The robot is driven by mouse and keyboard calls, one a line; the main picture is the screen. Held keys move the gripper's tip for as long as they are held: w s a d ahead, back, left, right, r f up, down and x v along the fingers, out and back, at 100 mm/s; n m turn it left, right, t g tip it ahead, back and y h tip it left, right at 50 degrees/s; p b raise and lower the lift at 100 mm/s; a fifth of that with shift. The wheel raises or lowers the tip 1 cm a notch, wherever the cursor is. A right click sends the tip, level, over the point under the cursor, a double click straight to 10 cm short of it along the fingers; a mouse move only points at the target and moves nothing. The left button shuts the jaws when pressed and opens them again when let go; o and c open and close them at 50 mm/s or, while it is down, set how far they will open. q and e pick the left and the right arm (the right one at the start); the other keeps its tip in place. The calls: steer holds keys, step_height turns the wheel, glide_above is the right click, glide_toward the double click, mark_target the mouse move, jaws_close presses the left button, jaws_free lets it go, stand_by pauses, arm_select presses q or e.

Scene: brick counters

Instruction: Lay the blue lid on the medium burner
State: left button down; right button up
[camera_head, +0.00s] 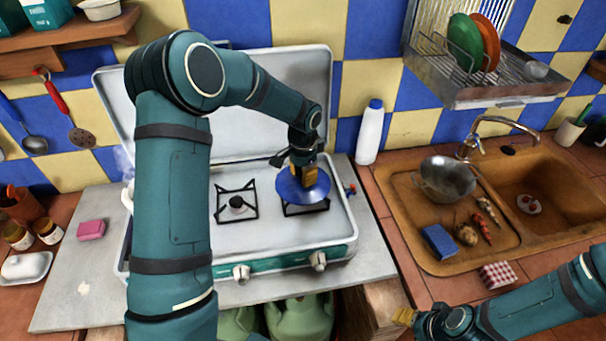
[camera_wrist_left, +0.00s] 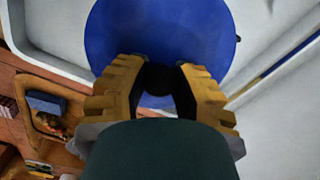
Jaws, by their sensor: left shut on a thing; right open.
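The blue lid (camera_head: 291,189) is a round disc at the right side of the white camping stove (camera_head: 268,228). My left gripper (camera_head: 303,176) is shut on the lid from above, at its middle. In the left wrist view the lid (camera_wrist_left: 160,28) fills the top, with the yellow fingers of my left gripper (camera_wrist_left: 160,78) over it. The lid is over the right burner (camera_head: 307,209), whose black grate shows below it; whether it touches the grate I cannot tell. The left burner (camera_head: 237,204) is bare. My right gripper (camera_head: 405,316) is open and empty at the lower right.
The stove's raised cover (camera_head: 300,75) stands behind. A white bottle (camera_head: 370,132) stands right of the stove. The sink (camera_head: 398,205) holds a metal colander (camera_head: 447,178) and a blue sponge (camera_head: 439,241). A pink sponge (camera_head: 91,230) lies on the left.

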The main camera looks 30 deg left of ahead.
arm_select(q)
steer(key=shift+f, duration=0.25)
steer(key=c, duration=0.8)
jaws_free()
steer(key=shift+r, duration=0.55)
step_height(320, 180, up, 12)
steer(key=shift+f, duration=0.2)
